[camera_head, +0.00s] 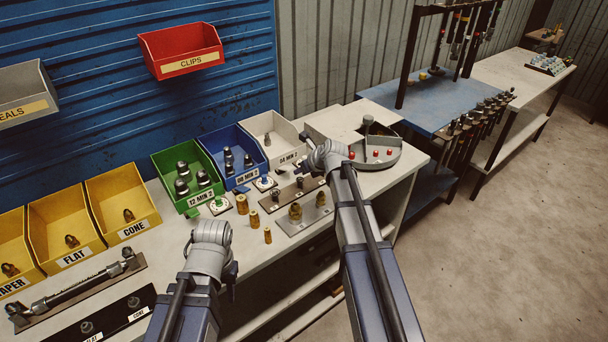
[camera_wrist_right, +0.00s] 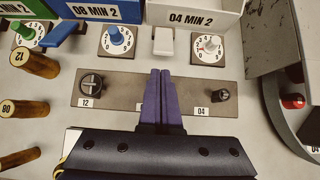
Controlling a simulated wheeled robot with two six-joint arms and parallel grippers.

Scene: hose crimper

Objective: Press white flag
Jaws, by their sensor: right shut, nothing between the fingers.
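A small white tab, which looks like the white flag (camera_wrist_right: 163,41), stands in front of the white bin (camera_wrist_right: 192,17) in the right wrist view, between a blue-knobbed dial and a red-marked dial. My right gripper (camera_wrist_right: 160,73) has its purple fingers together and empty. In that view its tips are just below the tab, over a grey plate, with a visible gap. I cannot tell their height.
The grey plate (camera_wrist_right: 123,90) holds fittings marked 12 and 04. Brass cylinders (camera_wrist_right: 35,62) stand to the left. A grey curved fixture (camera_wrist_right: 276,108) with a red button (camera_wrist_right: 293,101) is close on the right.

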